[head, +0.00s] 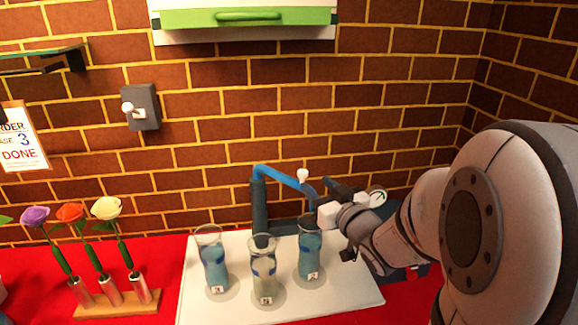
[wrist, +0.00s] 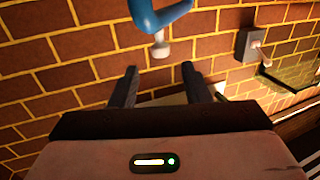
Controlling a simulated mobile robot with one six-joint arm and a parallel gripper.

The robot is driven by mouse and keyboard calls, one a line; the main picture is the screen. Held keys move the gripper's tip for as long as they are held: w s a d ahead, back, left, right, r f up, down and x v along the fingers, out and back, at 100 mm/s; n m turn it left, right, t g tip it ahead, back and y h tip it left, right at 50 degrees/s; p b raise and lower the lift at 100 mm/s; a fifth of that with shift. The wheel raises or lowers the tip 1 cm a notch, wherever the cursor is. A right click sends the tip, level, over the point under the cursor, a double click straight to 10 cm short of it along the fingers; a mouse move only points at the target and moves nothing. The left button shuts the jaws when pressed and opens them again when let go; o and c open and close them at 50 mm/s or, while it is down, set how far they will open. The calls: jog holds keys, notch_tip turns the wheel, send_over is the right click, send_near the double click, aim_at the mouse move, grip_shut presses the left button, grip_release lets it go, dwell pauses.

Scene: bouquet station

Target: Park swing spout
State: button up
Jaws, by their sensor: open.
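The blue swing spout (head: 280,176) reaches right from the top of a dark post (head: 260,208) behind the vases. A white knob (head: 303,175) stands on it near its right end. My gripper (head: 322,188) is beside this end, above the right vase (head: 310,255). In the wrist view my gripper (wrist: 160,82) is open and empty. The spout (wrist: 158,18) and white knob (wrist: 160,48) show just beyond the gap between the fingers. I cannot tell whether a finger touches the spout. The spout's outlet is partly hidden by my gripper.
A left vase (head: 214,265) and middle vase (head: 263,278) share the white board (head: 345,295) with the right vase. A wooden rack (head: 118,304) holds three flowers at left. A grey switch box (head: 143,107) is on the brick wall.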

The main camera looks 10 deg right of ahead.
aim_at(305, 174)
jog(key=p+x, duration=0.3)
jog(key=x, duration=0.4)
jog(key=shift+w+a, duration=0.2)
jog(key=shift+w, duration=0.15)
grip_shut()
dwell(0.4)
